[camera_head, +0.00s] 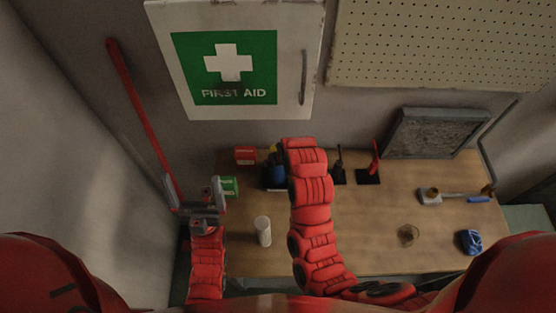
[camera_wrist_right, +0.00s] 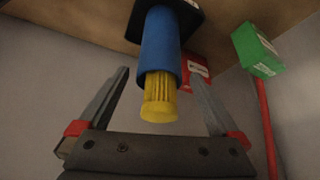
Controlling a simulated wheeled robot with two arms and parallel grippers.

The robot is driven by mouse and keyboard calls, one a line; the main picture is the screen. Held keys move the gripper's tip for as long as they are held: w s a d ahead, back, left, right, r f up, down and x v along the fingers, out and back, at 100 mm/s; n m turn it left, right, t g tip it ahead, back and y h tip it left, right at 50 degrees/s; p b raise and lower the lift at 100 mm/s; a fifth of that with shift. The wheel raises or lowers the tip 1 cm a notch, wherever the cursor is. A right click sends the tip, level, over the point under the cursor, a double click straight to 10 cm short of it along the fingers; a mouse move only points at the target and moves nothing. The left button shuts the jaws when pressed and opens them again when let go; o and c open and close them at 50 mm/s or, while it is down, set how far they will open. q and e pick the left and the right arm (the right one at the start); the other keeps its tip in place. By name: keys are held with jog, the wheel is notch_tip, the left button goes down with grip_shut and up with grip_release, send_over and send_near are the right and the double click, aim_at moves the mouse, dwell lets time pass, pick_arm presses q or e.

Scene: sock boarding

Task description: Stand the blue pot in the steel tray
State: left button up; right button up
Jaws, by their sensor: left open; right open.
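The blue pot (camera_wrist_right: 160,48) is a blue cylinder with a yellow ribbed piece at one end and a black square base at the other. In the head view the pot (camera_head: 279,172) is partly hidden behind my right arm. My right gripper (camera_wrist_right: 159,71) is open, with one finger to each side of the pot and visible gaps between. I cannot tell how deep the pot is between them. My left gripper (camera_head: 195,193) is open and empty near the table's left edge. A grey rimmed rectangular panel (camera_head: 432,134), possibly the steel tray, leans at the back right.
A red box (camera_head: 245,155) and green box (camera_head: 229,187) stand at the left of the table (camera_head: 360,225). A white cylinder (camera_head: 263,231) stands in front. Black-based tools (camera_head: 368,177), a hammer-like tool (camera_head: 432,196) and a blue item (camera_head: 469,241) are to the right.

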jog(key=p+v, duration=0.4)
jog(key=v, duration=0.5)
dwell(0.3)
